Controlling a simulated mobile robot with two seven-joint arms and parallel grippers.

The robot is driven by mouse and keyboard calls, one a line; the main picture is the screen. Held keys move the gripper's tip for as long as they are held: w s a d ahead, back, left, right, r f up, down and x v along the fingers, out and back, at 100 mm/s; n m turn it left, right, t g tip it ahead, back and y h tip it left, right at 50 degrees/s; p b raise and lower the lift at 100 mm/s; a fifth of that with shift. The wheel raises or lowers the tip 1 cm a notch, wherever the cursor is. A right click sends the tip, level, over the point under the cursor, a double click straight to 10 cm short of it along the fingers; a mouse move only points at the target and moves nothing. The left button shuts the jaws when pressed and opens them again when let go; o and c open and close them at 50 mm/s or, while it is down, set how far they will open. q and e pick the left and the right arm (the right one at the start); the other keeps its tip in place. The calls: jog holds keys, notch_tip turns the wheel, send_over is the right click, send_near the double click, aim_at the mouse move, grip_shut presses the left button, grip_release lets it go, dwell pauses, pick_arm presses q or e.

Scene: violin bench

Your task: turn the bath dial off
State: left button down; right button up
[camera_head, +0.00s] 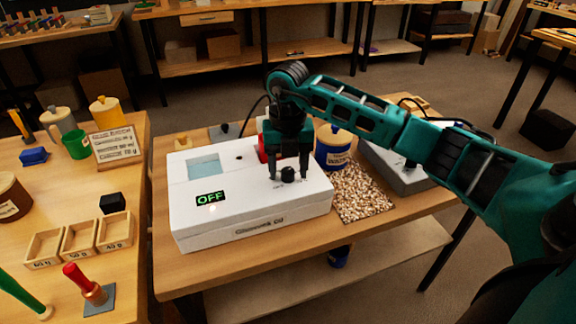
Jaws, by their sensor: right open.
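The bath (250,229) is a white box on the wooden bench, with a small pale blue basin (203,166) at its top left. Its display (210,198) reads OFF in green. The black dial (288,174) sits on the right part of the top face. My right gripper (288,177) points down over the dial, open, with one finger on each side of it. I cannot tell whether the fingers touch the dial. The dial's pointer direction is too small to read. My left gripper is not in view.
A blue tin with a wooden lid (333,147), a patch of pale chips (362,192) and a grey device (398,173) stand right of the bath. A red object (262,152) is behind it. The left table holds wooden trays (80,237), a sign (117,146) and jars.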

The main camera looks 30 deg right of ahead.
jog(key=shift+c, duration=0.3)
grip_shut()
